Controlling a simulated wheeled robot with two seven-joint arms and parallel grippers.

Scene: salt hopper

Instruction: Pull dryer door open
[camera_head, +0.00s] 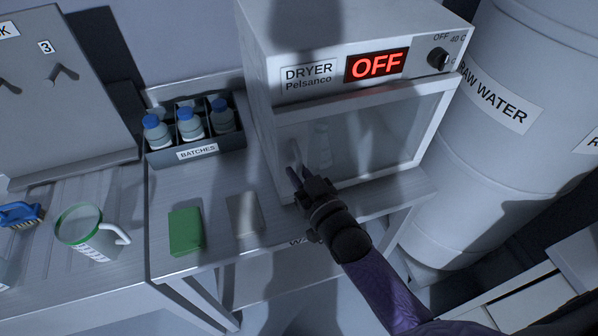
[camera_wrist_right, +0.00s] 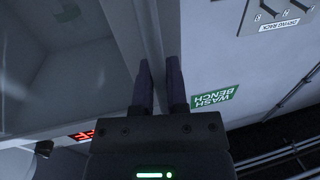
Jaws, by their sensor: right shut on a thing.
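The dryer (camera_head: 262,62) is a pale box at the back of the bench, with a red OFF display (camera_head: 377,65) and a dark knob (camera_head: 437,57). Its glass door (camera_head: 385,137) appears shut, and a bottle shows faintly behind it. My right gripper (camera_head: 297,176) is at the door's left edge, shut on the upright door handle (camera_head: 295,152). In the right wrist view my gripper's two dark fingers (camera_wrist_right: 159,85) point at the door's pale edge; the grip itself is partly hidden there. My left gripper is not in view.
A dark rack (camera_head: 222,146) labelled BATCHES holds blue-capped bottles left of the dryer. A large RAW WATER tank (camera_head: 480,150) stands close on the right.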

